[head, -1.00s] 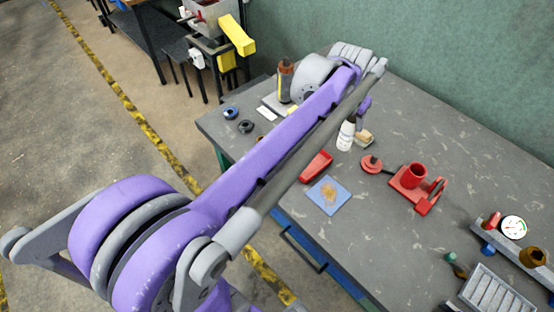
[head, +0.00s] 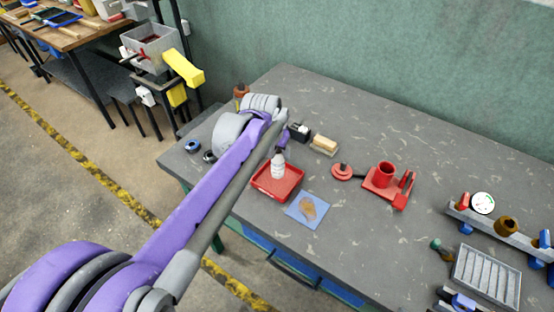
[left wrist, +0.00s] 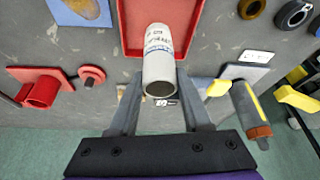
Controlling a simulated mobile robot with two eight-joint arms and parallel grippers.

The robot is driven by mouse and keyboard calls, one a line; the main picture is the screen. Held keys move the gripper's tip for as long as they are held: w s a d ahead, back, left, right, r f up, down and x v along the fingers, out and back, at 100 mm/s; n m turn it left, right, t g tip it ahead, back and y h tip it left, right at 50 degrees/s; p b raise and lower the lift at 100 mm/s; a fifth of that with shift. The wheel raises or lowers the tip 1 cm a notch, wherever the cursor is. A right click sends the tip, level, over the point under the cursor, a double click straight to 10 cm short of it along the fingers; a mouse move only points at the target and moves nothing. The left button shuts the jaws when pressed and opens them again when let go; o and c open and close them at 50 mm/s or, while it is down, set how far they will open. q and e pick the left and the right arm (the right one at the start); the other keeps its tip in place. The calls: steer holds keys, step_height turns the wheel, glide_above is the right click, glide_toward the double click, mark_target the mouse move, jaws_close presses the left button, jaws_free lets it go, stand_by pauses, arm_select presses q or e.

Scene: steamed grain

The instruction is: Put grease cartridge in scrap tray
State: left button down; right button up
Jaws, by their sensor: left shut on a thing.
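The grease cartridge (head: 278,168) is a white cylinder with printed lettering. In the left wrist view my left gripper (left wrist: 158,82) is shut on the cartridge (left wrist: 158,55), with a finger on each side. The tray (left wrist: 128,12) lies beyond the cartridge there. The cartridge is over or in the tray; I cannot tell whether it touches the tray floor. In the head view my arm partly hides the left gripper (head: 282,149). My right gripper is not in view.
A blue mat (head: 294,211) with a brown patch lies right of the tray. A brush-like block (head: 324,145), a dark box (head: 299,133) and a red cup fixture (head: 384,175) stand behind and right. Dark rings (head: 193,146) lie at left. The bench's middle is mostly clear.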

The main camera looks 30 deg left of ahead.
arm_select(q)
steer(key=shift+f, duration=1.5)
steer(key=shift+f, duration=0.15)
steer(key=shift+c, duration=1.7)
jaws_free()
